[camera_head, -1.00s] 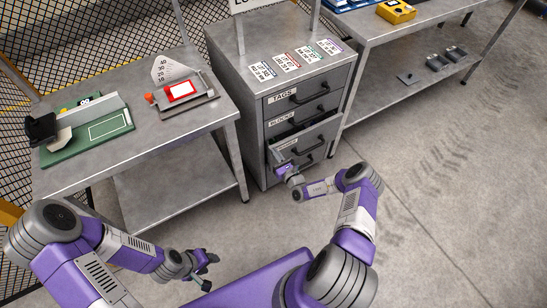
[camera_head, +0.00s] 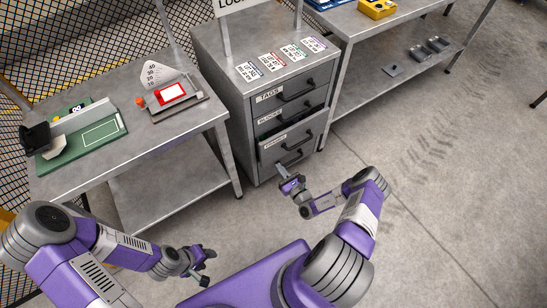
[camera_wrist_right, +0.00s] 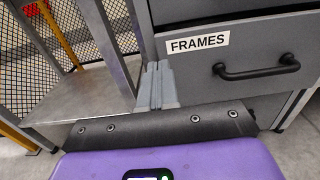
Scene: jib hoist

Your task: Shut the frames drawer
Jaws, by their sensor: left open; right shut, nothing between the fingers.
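The frames drawer (camera_head: 290,139) is in the grey cabinet, below the drawer labelled BLOCKS. Its front stands out a little from the cabinet, with a dark gap above it. In the right wrist view its front (camera_wrist_right: 255,48) shows the FRAMES label and a black bar handle (camera_wrist_right: 257,69). My right gripper (camera_head: 281,171) is shut and empty, low by the left part of the drawer front. Its fingers (camera_wrist_right: 157,84) show left of the handle; I cannot tell whether they touch the front. My left gripper (camera_head: 207,266) is open and empty over the floor, away from the cabinet.
The grey cabinet (camera_head: 222,88) has several cards on top. A metal table (camera_head: 75,160) with a green board (camera_head: 95,135) and a red-framed device (camera_head: 172,94) stands left. A shelf table (camera_head: 375,85) stands right. The floor (camera_head: 440,190) at right is clear.

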